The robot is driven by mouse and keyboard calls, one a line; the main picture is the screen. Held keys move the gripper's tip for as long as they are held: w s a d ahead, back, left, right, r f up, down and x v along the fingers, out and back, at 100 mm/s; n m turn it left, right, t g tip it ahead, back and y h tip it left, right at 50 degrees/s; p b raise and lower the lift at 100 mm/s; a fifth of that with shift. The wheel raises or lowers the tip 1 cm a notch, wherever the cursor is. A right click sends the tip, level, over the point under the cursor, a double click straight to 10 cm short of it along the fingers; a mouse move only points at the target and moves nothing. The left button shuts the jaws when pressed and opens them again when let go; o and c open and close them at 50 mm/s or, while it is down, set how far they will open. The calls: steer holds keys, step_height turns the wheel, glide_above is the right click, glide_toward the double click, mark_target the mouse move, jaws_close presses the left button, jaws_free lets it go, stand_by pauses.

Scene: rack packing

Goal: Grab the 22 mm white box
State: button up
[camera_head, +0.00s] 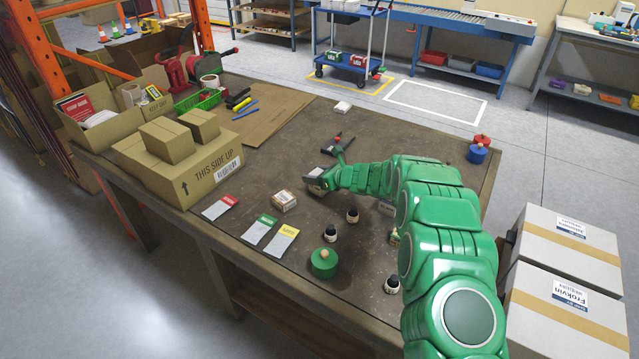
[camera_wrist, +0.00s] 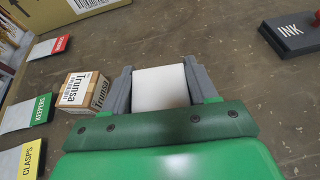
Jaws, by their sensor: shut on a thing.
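The white box (camera_wrist: 162,86) shows in the wrist view as a plain pale block between my gripper's two grey fingers. My gripper (camera_wrist: 162,82) is shut on it, with one finger against each side. In the head view my gripper (camera_head: 316,182) is low over the middle of the dark tabletop, and its own wrist partly hides the held box. I cannot tell whether the box still touches the table.
A Trunsa box (camera_wrist: 87,92) stands just left of my gripper. Red, green and yellow label cards (camera_head: 268,229) lie nearer the front left. Several small bottles (camera_head: 352,215) and a green round object (camera_head: 324,262) stand nearby.

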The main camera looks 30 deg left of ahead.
steer(key=shift+r, duration=0.1)
steer(key=shift+r, duration=0.5)
step_height(320, 180, up, 2)
steer(key=shift+s+r, duration=0.1)
steer(key=shift+r, duration=0.15)
steer(key=s+d+r, duration=0.9)
steer(key=s, duration=0.1)
steer(key=shift+d+r, duration=0.15)
steer(key=shift+d, duration=0.1)
